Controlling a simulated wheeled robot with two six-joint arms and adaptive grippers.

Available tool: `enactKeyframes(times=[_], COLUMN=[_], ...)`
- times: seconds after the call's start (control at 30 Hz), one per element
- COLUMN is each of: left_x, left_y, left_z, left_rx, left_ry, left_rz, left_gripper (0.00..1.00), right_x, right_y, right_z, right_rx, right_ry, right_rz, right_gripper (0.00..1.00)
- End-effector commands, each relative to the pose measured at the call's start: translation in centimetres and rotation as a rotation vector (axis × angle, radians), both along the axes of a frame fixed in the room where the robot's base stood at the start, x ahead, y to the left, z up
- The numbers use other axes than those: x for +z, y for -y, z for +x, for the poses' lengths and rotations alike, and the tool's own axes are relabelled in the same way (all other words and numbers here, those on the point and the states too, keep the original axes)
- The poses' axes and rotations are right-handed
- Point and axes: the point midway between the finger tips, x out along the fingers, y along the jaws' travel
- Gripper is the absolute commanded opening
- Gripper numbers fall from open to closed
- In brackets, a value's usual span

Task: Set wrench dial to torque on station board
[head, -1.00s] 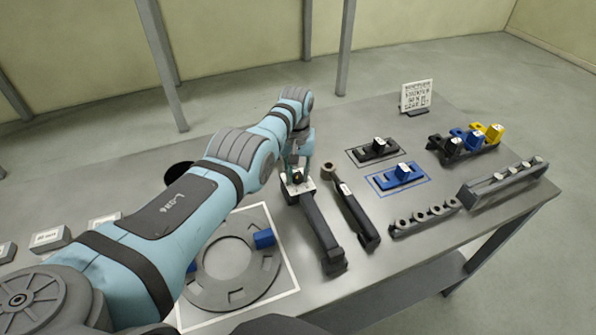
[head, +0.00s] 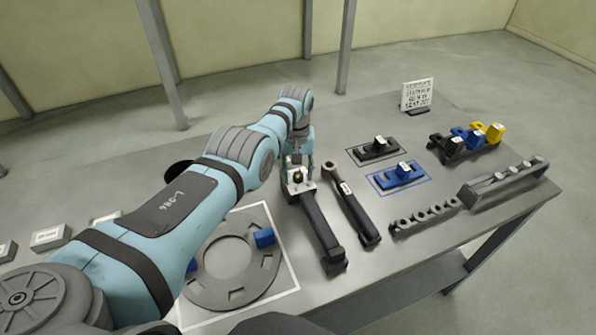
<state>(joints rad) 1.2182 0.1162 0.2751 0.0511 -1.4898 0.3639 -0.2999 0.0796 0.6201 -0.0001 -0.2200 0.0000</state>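The station board (head: 416,95) is a small white sign with dark lettering at the table's back right; I cannot read its text. A long dark torque wrench (head: 319,228) lies in the middle of the table. At its far end is a pale plate with a small dark-and-yellow dial (head: 298,178). My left gripper (head: 298,170) points down over this end, its fingers apart on either side of the dial. I see a gap around the dial, but contact is hard to judge. My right gripper is not in view.
A second wrench (head: 352,206) lies close on the right. A grey ring plate (head: 228,294) with blue blocks lies left. Black (head: 378,149) and blue (head: 402,175) fixtures, a socket strip (head: 425,217) and a slotted rack (head: 503,184) occupy the right.

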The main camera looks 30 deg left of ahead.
Motion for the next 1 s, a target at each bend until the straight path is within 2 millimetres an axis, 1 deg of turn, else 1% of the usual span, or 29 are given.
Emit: enactKeyframes(times=[0.2,0.3,0.37,0.43,0.6,0.7,0.83,1.0], left_x=[0.1,0.8,1.6,3.0,8.1,10.4,11.8,12.0], left_y=[0.1,0.0,0.0,-0.1,-0.2,-0.2,-0.2,-0.2], left_z=[0.0,0.1,0.2,0.1,0.1,0.0,0.0,0.0], left_rx=[-0.001,-0.001,-0.001,-0.001,0.000,0.000,0.000,0.000], left_ry=[0.000,0.003,0.003,0.005,0.004,0.002,0.000,-0.001], left_rz=[-0.001,-0.001,-0.001,0.001,0.000,-0.001,-0.001,-0.002], left_gripper=[0.45,0.45,0.45,0.45,0.45,0.45,0.45,0.45], right_x=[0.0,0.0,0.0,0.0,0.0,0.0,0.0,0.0], right_y=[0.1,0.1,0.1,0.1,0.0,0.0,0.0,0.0], right_z=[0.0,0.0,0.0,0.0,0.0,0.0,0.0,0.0], right_rx=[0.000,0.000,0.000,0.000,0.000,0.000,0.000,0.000], right_ry=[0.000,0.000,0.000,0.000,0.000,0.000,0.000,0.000], right_rz=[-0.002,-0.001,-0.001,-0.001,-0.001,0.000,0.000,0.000], right_gripper=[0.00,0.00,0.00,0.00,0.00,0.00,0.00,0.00])
